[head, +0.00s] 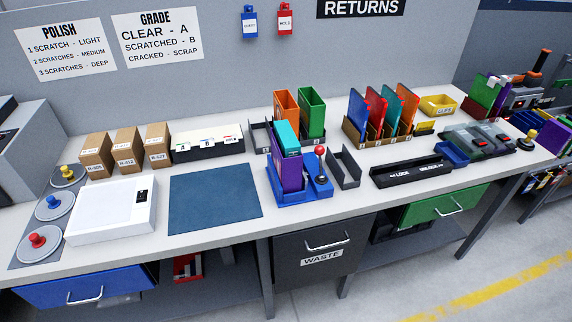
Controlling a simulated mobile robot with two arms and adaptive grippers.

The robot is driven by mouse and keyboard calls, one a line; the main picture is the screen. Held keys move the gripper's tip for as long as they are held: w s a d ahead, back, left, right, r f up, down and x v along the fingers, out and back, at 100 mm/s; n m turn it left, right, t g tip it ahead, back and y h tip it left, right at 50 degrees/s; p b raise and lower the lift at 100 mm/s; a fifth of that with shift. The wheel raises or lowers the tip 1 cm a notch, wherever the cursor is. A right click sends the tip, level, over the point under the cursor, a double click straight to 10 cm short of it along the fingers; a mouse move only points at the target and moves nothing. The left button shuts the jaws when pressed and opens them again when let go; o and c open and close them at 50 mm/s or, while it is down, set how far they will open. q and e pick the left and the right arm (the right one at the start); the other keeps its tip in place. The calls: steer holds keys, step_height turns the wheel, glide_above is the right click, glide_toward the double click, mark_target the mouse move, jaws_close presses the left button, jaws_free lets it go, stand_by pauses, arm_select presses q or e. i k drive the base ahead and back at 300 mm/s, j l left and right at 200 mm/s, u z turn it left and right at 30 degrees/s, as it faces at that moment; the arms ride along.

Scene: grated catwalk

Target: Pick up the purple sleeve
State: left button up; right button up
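A purple sleeve (289,174) stands upright in a blue stand (305,195) near the middle of the workbench. A teal case (287,137) stands directly behind it, and part of it shows above the sleeve. I cannot tell whether the case is inside the sleeve. The stand has a lever with a red ball knob (319,149) on its right side. Another purple piece (477,89) shows among colored items at the far right, partly hidden behind a green one. Neither of my grippers is in view.
A blue mat (214,198) lies clear left of the stand. Orange (286,104) and green (311,113) sleeves stand behind it. A grey tray (344,168) and a black lock bar (411,171) lie to the right. A rack of colored cases (372,135) stands behind the bar.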

mark_target(288, 170)
steer(key=i+j+z, duration=0.35)
steer(key=j, duration=0.25)
steer(key=i+j+z, duration=0.15)
steer(key=j, duration=0.2)
steer(key=i, duration=0.05)
